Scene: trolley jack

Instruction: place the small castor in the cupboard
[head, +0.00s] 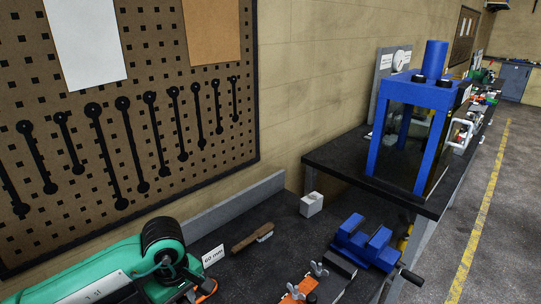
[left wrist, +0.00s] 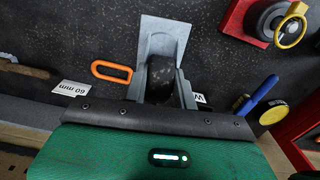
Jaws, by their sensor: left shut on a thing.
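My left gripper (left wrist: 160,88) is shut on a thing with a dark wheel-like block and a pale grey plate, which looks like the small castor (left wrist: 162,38). The wheel part sits between the grey fingers, and the plate sticks out beyond them. My green left arm enters the head view at the bottom left, over the bench; its fingertips and the castor cannot be made out there. A grey-blue cabinet (head: 513,80) stands far off at the back right; I cannot tell whether it is the cupboard. My right gripper is out of view.
The dark bench holds a "60 mm" label (head: 213,255), a brush (head: 252,237), a white block (head: 311,204), a blue vise (head: 364,242) and an orange piece with wing nuts (head: 300,290). A blue press (head: 413,130) stands on the farther bench. Floor is clear at right.

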